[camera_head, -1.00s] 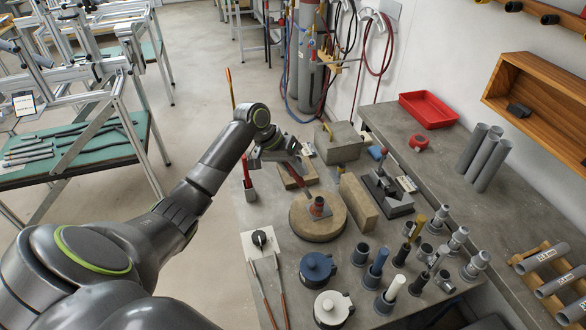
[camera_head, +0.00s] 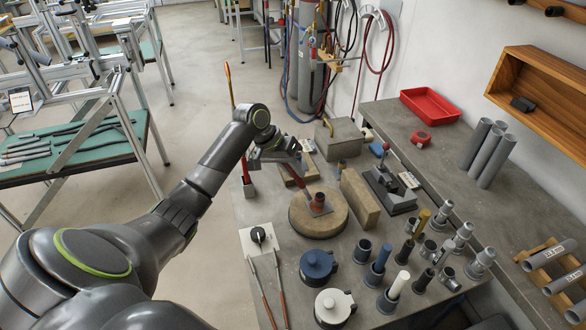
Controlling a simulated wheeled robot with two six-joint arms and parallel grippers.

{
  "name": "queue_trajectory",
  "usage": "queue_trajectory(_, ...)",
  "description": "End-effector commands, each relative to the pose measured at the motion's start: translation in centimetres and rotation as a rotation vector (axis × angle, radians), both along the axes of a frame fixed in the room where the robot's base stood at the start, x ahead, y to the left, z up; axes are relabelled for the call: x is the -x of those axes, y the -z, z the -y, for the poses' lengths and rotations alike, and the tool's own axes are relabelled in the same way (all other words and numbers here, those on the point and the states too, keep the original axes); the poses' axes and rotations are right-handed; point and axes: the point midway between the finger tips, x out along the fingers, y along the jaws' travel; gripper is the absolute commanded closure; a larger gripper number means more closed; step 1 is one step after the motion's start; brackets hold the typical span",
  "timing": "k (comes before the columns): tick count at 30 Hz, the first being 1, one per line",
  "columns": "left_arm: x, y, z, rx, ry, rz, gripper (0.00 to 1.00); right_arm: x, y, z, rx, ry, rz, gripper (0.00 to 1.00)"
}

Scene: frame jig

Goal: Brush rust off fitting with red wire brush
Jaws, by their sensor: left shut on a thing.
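The rusty brown fitting (camera_head: 318,201) stands upright on a round tan block (camera_head: 312,226) on the bench. My left gripper (camera_head: 285,158) is above the bench, just behind and left of the fitting. It is shut on the red wire brush (camera_head: 293,175), whose red length slants down right toward the fitting. Whether the brush touches the fitting I cannot tell. The fingers are small and partly hidden by the wrist. My right gripper is not in view.
A tan rectangular block (camera_head: 360,199) stands right of the round block. A grey block (camera_head: 339,138) is behind. A blue-capped pot (camera_head: 317,266), a white-capped pot (camera_head: 333,307) and several upright tools crowd the front. A red tray (camera_head: 430,105) lies on the side bench.

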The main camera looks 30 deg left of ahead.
Motion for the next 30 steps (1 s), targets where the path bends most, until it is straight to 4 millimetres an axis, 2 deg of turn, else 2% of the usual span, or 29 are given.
queue_trajectory(30,-0.2,1.2,0.2,0.001,0.000,0.000,1.00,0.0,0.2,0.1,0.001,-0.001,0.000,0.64)
